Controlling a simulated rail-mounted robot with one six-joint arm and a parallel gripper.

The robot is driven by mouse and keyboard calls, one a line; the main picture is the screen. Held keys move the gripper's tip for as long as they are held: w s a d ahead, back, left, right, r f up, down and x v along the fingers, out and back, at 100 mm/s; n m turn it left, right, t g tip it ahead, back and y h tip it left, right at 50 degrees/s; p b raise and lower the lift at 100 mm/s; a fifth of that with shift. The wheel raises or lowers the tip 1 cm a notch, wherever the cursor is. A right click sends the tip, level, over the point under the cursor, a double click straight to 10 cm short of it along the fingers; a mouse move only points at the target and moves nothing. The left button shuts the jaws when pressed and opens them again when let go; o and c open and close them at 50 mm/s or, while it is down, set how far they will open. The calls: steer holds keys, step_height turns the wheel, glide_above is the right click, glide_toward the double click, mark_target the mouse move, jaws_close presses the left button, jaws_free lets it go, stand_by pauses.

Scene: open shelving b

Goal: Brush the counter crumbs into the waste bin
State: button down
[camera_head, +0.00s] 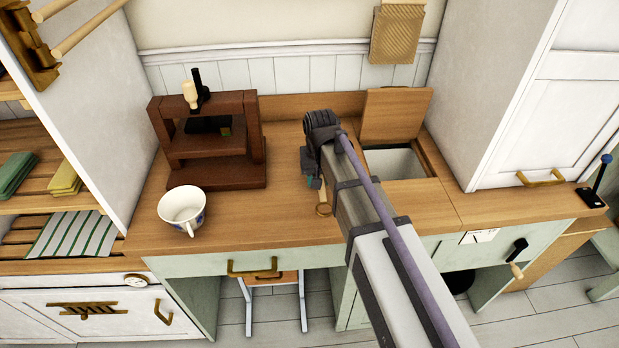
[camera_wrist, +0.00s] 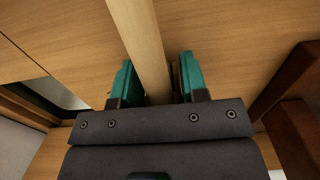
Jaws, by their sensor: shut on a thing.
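My gripper (camera_head: 314,182) is over the middle of the wooden counter (camera_head: 290,228). Its teal fingers (camera_wrist: 158,78) are shut on a pale wooden handle (camera_wrist: 145,48). In the head view a small wooden end of this handle (camera_head: 323,202) shows just below the fingers; the rest, including any bristles, is hidden. The waste bin opening (camera_head: 396,163) is set in the counter to the right of my gripper, with its wooden lid (camera_head: 395,115) raised. A dark corner of the opening also shows at left in the wrist view (camera_wrist: 52,92). I cannot make out any crumbs.
A dark wooden press (camera_head: 210,150) stands on the counter to the left, with a white cup (camera_head: 183,208) in front of it. A tall white cabinet (camera_head: 530,110) closes off the right side. The counter's front middle is clear.

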steer(key=shift+w+d, duration=0.15)
steer(key=shift+d, duration=1.2)
steer(key=shift+w+d, duration=0.15)
steer(key=shift+d, duration=1.2)
steer(key=shift+w+d, duration=0.2)
steer(key=shift+d, duration=1.45)
steer(key=shift+w+d, duration=0.2)
steer(key=shift+d, duration=1.4)
steer(key=shift+w+d, duration=0.2)
steer(key=shift+d, duration=1.45)
step_height(320, 180, up, 7)
steer(key=p, duration=0.7)
